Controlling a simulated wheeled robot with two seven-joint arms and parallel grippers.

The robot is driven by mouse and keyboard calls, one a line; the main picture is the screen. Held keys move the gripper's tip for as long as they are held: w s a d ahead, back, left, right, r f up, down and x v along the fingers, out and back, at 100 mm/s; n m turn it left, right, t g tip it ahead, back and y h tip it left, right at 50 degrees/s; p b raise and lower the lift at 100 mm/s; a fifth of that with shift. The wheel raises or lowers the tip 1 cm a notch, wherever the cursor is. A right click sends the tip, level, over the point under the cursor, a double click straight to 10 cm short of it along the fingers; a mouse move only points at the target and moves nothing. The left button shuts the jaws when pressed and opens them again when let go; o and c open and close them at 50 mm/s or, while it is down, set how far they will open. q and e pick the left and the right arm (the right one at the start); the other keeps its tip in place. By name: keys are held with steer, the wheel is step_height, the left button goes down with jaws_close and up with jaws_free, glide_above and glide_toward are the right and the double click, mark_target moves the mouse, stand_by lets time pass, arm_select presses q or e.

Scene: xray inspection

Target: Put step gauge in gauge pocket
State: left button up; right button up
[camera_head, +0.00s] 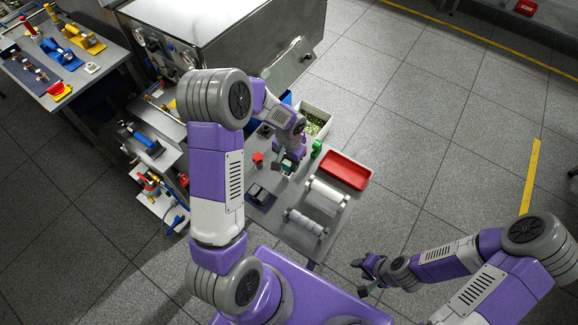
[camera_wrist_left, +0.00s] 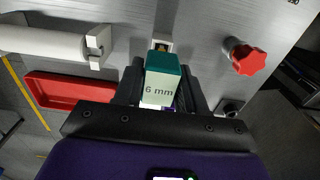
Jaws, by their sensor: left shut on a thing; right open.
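My left gripper (camera_wrist_left: 160,95) is shut on a block with a teal top and a pale face marked "6 mm" (camera_wrist_left: 160,92), which I take to be the step gauge. In the head view the left gripper (camera_head: 291,161) is over the grey table, and the teal block (camera_head: 287,166) is small and partly hidden by it. Just beyond the block in the left wrist view is a small pale-framed fitting (camera_wrist_left: 161,44) with a dark inside; I cannot tell whether it is the gauge pocket. My right gripper (camera_head: 368,273) is open and empty, off the table's front right.
A red knob (camera_wrist_left: 247,60) stands beside the held block. A red tray (camera_head: 345,171), a white roll (camera_head: 326,193), a clear roll (camera_head: 305,222), a dark block (camera_head: 261,195) and a green item (camera_head: 316,148) are on the table. A large metal cabinet (camera_head: 225,35) stands behind.

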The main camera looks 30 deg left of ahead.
arm_select(q)
step_height(320, 180, down, 2)
steer(key=shift+f, duration=0.15)
steer(key=shift+f+b, duration=0.15)
steer(key=shift+b, duration=0.25)
steer(key=o, duration=1.1)
steer(key=shift+c, duration=0.2)
steer(key=shift+r+p, duration=0.35)
step_height(320, 180, up, 12)
steer(key=p, duration=0.3)
steer(key=shift+f, duration=0.1)
